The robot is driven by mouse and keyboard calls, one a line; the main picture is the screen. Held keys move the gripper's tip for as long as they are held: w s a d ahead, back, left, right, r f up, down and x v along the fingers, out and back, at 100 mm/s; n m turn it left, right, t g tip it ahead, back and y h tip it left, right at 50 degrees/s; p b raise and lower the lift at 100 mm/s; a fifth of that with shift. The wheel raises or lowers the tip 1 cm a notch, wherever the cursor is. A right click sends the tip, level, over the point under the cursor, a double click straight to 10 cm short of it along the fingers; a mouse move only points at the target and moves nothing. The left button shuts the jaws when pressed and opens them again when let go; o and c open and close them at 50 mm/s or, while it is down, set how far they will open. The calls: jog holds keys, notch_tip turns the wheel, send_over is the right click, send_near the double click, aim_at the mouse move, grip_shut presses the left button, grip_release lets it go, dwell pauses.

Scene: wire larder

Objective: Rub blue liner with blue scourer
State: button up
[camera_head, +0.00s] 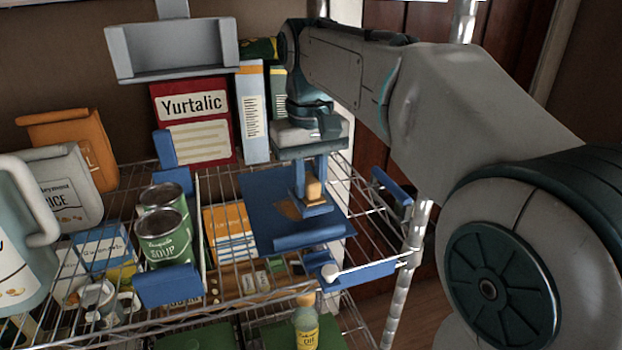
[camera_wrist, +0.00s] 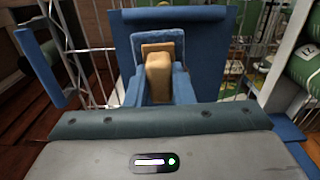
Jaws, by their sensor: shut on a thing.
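The blue liner (camera_head: 265,190) is a flat blue sheet with a raised front lip, lying on the wire shelf. A brown patch (camera_head: 288,209) shows on it, just left of the scourer. The blue scourer (camera_head: 317,211) has a blue pad and a tan grip, which also shows in the wrist view (camera_wrist: 159,72). My gripper (camera_head: 312,188) points down and is shut on the tan grip. The pad is at the liner's surface and looks to be touching it, over its right half. In the wrist view the liner (camera_wrist: 214,58) spreads around the pad; my gripper hides part of it.
Green soup cans (camera_head: 164,235) stand left of the liner. The red Yurtalic box (camera_head: 195,120) and a white-blue box (camera_head: 252,112) stand behind. A metal post (camera_head: 408,270) and blue clips edge the shelf at right. A bottle (camera_head: 305,325) stands below.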

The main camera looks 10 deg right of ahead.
jog(key=shift+r+p, duration=0.35)
jog(key=shift+r, duration=0.45)
jog(key=shift+r, duration=0.15)
